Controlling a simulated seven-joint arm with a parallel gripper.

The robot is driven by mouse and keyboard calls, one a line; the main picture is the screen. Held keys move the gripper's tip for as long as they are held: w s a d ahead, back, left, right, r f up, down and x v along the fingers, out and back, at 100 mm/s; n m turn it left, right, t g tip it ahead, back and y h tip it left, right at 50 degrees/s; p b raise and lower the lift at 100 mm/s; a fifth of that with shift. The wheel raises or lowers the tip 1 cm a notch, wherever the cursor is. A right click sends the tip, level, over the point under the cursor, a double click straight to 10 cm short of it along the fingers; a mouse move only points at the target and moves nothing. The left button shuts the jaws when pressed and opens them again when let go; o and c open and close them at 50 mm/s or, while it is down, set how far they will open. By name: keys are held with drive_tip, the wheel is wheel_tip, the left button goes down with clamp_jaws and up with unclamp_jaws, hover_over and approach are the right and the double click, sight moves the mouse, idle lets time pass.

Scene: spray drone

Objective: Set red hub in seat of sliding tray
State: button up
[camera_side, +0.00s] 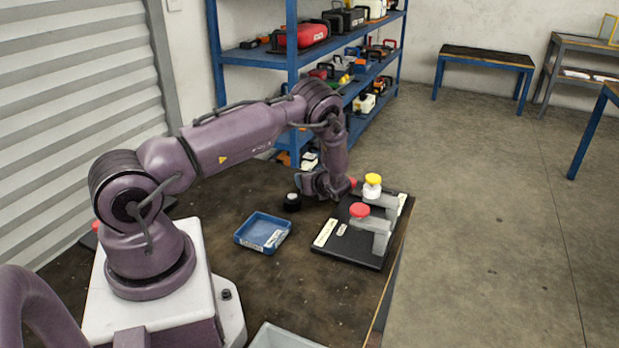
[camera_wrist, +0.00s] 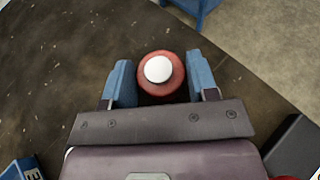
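My gripper (camera_side: 337,187) is low over the workbench, at the back left of a black board (camera_side: 333,249). The red hub shows as a small red patch (camera_side: 352,182) beside the gripper in the side view. A shallow blue tray (camera_side: 262,232) lies open and empty on the bench, left of the board. I cannot tell for sure which part is the sliding tray; no seat is clearly visible.
The board carries grey stands (camera_side: 380,224), with a red cap (camera_side: 360,210) and a yellow-topped white part (camera_side: 372,186). A black round part with a white top (camera_side: 291,201) stands left of my gripper. The bench's right edge is close to the board.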

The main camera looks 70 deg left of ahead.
drive_tip(key=o, duration=0.3)
